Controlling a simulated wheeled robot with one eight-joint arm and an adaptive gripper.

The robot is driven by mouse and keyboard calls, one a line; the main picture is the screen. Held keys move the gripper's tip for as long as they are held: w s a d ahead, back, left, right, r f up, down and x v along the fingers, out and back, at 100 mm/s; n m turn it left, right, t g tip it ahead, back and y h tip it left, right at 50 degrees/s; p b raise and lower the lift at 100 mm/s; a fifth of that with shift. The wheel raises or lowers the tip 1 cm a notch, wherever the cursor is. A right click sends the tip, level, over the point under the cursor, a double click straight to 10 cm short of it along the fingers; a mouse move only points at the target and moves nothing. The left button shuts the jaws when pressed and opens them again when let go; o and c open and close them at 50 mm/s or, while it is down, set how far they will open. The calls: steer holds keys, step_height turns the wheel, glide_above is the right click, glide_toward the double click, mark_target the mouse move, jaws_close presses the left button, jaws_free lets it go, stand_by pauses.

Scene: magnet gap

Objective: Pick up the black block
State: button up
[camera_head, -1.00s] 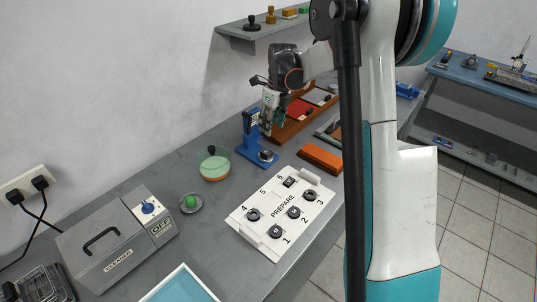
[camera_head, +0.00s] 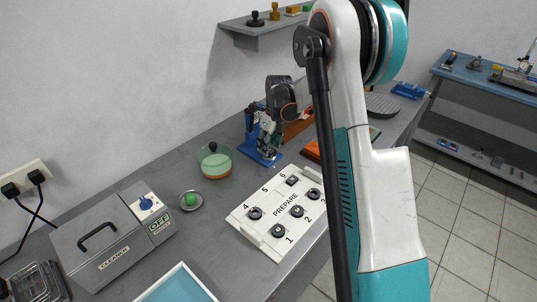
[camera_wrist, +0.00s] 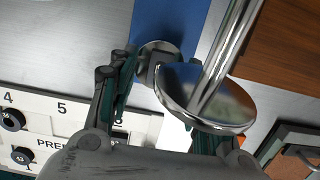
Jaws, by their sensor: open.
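The black block (camera_wrist: 154,68) shows in the wrist view as a small dark piece between a small metal disc (camera_wrist: 157,48) and a large shiny disc on a rod (camera_wrist: 208,98). The large disc hides part of it. These parts belong to the blue stand (camera_head: 252,128), whose blue base (camera_wrist: 170,20) also shows in the wrist view. My gripper (camera_wrist: 165,95) is open around this spot, with its left finger beside the block and its right finger largely behind the large disc. In the head view my gripper (camera_head: 267,142) is at the stand and hides the block.
A white PREPARE board (camera_head: 262,222) with black knobs lies in front of the stand. A round green-lidded dish (camera_head: 215,162) stands to its left. A brown wooden box (camera_wrist: 280,45) is close on the right in the wrist view. A grey cleaner (camera_head: 112,240) stands front left.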

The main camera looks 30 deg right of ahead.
steer(key=shift+f, duration=0.7)
steer(key=shift+r, duration=0.1)
steer(key=shift+c, duration=0.2)
jaws_close()
